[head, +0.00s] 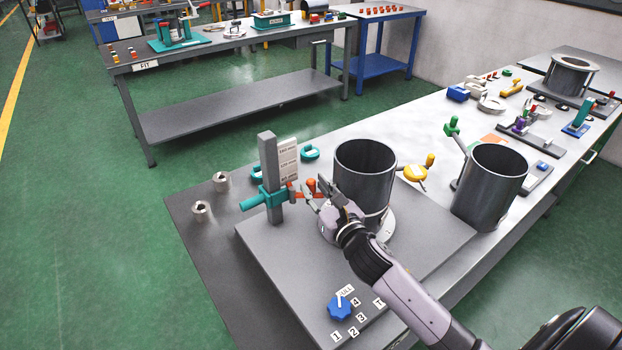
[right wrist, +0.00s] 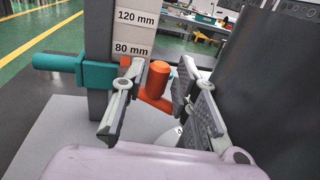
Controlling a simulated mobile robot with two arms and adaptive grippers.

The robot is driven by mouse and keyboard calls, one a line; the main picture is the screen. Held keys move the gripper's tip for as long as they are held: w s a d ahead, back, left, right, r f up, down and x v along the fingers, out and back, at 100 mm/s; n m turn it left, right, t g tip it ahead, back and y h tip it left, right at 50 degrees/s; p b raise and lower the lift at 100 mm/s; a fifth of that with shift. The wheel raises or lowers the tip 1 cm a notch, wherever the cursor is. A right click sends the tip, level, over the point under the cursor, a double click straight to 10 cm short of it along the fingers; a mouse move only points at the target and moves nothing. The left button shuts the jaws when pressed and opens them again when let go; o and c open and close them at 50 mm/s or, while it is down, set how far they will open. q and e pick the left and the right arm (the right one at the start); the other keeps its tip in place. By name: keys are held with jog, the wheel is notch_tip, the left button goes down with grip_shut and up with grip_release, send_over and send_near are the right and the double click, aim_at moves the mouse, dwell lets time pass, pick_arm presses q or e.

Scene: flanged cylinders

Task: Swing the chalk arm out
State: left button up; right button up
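The chalk arm is an orange-red piece with an upright knob (head: 311,184), reaching from a teal clamp (head: 271,194) on a grey post (head: 269,165) toward a dark flanged cylinder (head: 365,175). In the right wrist view the orange knob (right wrist: 158,78) stands upright in the gap between my fingers, with the teal clamp (right wrist: 62,68) to the left. My right gripper (head: 322,191) is open beside the cylinder; contact with the knob cannot be told. It also shows in the right wrist view (right wrist: 161,68). My left gripper is not in view.
The post carries height labels (head: 288,160). A blue dial (head: 340,307) with number tags sits at the plate's front. A yellow handle (head: 415,173) and a second cylinder (head: 490,187) stand to the right. Two small metal pieces (head: 201,211) lie left; the floor left is clear.

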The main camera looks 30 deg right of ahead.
jog(key=shift+w, duration=1.4)
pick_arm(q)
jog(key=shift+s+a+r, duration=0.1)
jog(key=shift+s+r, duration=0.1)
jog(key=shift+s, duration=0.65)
pick_arm(e)
jog(key=shift+c, duration=0.2)
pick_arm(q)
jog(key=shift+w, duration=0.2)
pick_arm(e)
grip_shut()
